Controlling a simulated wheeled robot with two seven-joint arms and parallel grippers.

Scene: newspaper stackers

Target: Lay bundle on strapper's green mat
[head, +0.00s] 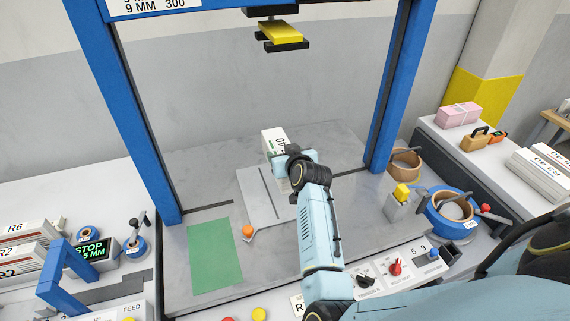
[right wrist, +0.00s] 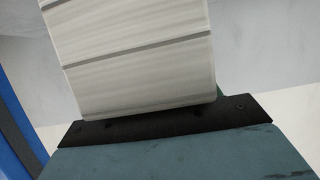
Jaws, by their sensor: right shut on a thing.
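The bundle (head: 273,138) is a white block with dark print, under the strapper's blue frame in the head view. My right gripper (head: 292,164) is shut on it; the arm hides much of the bundle and the fingertips. In the right wrist view the bundle (right wrist: 135,60) shows as layered pale sheets crossed by two dark lines, rising from the gripper's dark edge. The green mat (head: 215,256) lies bare on the strapper's grey table, left and nearer than the bundle. I cannot tell whether the bundle touches the surface beneath it. My left gripper is out of view.
The blue frame posts (head: 391,90) stand on both sides, with a yellow press head (head: 281,33) above. A pale plate (head: 262,205) and an orange knob (head: 248,231) lie between mat and arm. Newspaper stacks (head: 25,240) stand left; a control panel (head: 400,268) is in front.

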